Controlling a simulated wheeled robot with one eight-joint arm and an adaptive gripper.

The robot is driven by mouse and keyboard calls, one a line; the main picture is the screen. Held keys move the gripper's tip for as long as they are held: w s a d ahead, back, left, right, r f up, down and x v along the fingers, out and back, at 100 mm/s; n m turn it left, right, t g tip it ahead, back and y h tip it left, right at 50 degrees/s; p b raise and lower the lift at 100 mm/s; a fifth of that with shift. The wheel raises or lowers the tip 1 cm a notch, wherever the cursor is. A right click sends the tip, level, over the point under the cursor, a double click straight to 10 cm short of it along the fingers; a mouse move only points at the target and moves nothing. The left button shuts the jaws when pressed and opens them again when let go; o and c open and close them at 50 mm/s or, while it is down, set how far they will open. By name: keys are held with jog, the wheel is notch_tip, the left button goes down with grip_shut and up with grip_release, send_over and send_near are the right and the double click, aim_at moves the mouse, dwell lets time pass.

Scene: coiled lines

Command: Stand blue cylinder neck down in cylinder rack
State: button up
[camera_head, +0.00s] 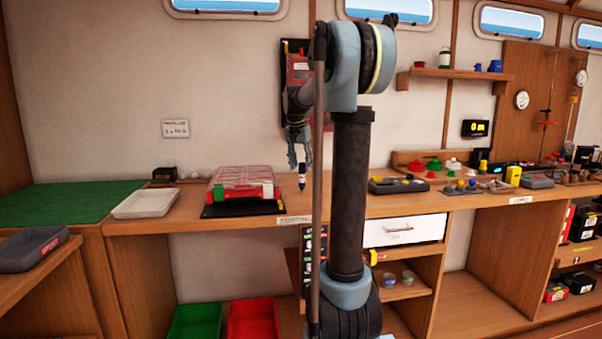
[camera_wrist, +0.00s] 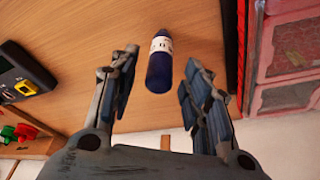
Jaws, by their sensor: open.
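The blue cylinder (camera_wrist: 158,72) has a white label band and a narrower far end in the wrist view. It lies between the two spread fingers of my gripper (camera_wrist: 160,58), with gaps on both sides. In the head view the blue cylinder (camera_head: 302,178) is small and upright just below my gripper (camera_head: 299,160), narrow tip downward, over the wooden counter. I cannot tell whether that tip touches the counter. My gripper is open and points down. I cannot make out the cylinder rack with certainty in either view.
A red and clear case (camera_head: 245,178) stands on a black mat (camera_head: 243,209) left of the cylinder; the case (camera_wrist: 288,60) is at the right in the wrist view. A black device (camera_head: 400,186) is to the right. A white tray (camera_head: 146,204) stands further left.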

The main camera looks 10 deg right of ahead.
jog(key=v, duration=0.8)
